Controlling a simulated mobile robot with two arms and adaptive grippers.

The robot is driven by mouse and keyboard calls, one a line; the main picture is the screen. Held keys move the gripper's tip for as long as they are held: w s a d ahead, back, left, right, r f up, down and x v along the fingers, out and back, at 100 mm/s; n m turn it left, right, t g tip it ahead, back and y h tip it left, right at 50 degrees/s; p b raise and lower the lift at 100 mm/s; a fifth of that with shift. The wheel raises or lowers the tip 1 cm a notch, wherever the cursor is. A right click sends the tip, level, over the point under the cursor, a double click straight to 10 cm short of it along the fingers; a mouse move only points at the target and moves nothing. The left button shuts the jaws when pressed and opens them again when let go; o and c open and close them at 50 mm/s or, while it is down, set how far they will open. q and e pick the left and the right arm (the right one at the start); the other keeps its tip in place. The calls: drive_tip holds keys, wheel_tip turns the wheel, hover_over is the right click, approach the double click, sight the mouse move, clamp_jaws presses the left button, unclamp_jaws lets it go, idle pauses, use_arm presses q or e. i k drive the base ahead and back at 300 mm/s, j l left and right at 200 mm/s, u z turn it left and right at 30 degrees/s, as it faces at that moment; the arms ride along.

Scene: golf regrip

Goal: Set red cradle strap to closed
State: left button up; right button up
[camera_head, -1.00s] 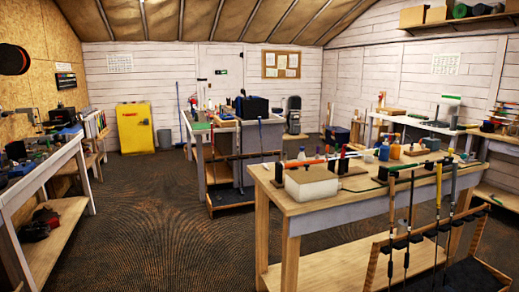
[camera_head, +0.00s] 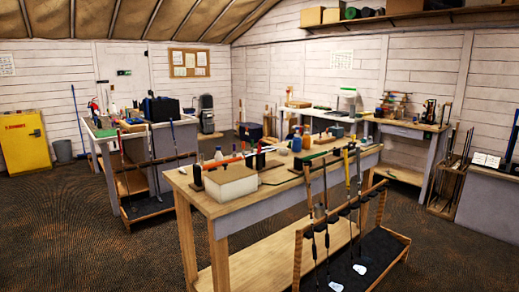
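The wooden workbench (camera_head: 205,203) stands ahead, right of the middle. Near its left end, a thin red length (camera_head: 225,161) runs level above a pale box (camera_head: 230,183), between a dark upright (camera_head: 197,175) and another dark upright (camera_head: 260,159). These uprights look like a cradle holding a shaft. A strap is too small to make out, so I cannot tell whether a red one is open or closed. Neither of my grippers is in view.
A rack with several golf clubs (camera_head: 318,230) stands against the bench's front right. Another bench (camera_head: 105,145) with a club rack (camera_head: 150,205) is behind left. A yellow cabinet (camera_head: 25,143) is at the far left. Dark floor (camera_head: 80,235) is clear at left front.

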sight(258, 146)
drive_tip(key=i+u, duration=0.2)
drive_tip(key=u, duration=0.2)
drive_tip(key=i+l+u, duration=0.15)
drive_tip(key=u, duration=0.25)
